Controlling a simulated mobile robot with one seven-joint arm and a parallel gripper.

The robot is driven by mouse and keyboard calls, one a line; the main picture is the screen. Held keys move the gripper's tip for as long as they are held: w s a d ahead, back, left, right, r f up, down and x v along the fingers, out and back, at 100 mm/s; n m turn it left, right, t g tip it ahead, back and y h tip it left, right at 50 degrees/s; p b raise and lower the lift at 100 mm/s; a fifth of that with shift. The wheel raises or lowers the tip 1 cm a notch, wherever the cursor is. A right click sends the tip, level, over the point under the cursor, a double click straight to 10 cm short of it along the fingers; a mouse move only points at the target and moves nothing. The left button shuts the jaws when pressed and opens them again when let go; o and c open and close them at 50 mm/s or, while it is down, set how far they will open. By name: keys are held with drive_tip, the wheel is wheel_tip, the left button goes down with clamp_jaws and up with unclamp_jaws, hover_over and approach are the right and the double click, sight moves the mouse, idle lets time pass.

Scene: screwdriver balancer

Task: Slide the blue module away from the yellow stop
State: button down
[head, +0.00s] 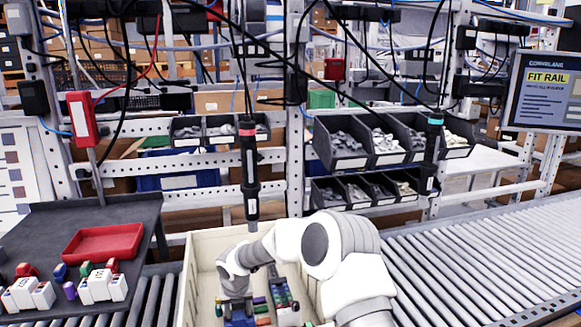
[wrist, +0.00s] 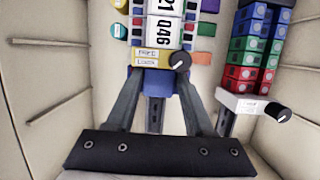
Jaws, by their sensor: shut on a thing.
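In the wrist view, my gripper (wrist: 161,84) has its two fingers on either side of a blue block (wrist: 158,80), which I take as the blue module. It is shut on it. The yellow stop (wrist: 148,54), with a black knob (wrist: 179,62), lies directly beyond the blue block, with little or no gap visible. A white label reading Q46 is beyond the stop, with small coloured pieces along both sides. A grey rail shows between my fingers. In the head view my gripper reaches down into the cream crate (head: 200,262); its fingertips are hard to make out.
To the right in the wrist view stands a second rail with blue, red and green blocks (wrist: 250,55) and a white stop (wrist: 246,104) with a black knob. Crate walls are close on both sides. A red tray (head: 103,243) lies on the dark table at left; roller conveyor at right.

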drive_tip(key=shift+s+d+f, duration=0.15)
drive_tip(key=shift+s+f, duration=0.15)
drive_tip(key=shift+f, duration=0.25)
drive_tip(key=shift+s+d+f, duration=0.15)
drive_tip(key=shift+s+f, duration=0.15)
drive_tip(key=shift+f, duration=0.25)
drive_tip(key=shift+s+d, duration=0.2)
drive_tip(key=shift+s, duration=0.6)
drive_tip(key=shift+s+d, duration=0.2)
drive_tip(key=shift+s, duration=0.55)
drive_tip(key=shift+s+d+p, duration=0.15)
drive_tip(key=shift+s+d, duration=0.05)
drive_tip(key=shift+s, duration=0.5)
drive_tip(key=shift+s+d+p, duration=0.15)
drive_tip(key=shift+s, duration=0.5)
idle(2.2)
drive_tip(key=shift+c, duration=1.4)
unclamp_jaws()
drive_tip(key=shift+w+r, duration=0.1)
drive_tip(key=shift+w+a+r+p, duration=0.1)
drive_tip(key=shift+w+r+p, duration=0.05)
drive_tip(key=shift+r+p, duration=0.85)
drive_tip(key=shift+f, duration=0.15)
drive_tip(key=shift+w+a+r, duration=0.1)
drive_tip(key=shift+a+r, duration=0.05)
drive_tip(key=shift+r, duration=0.05)
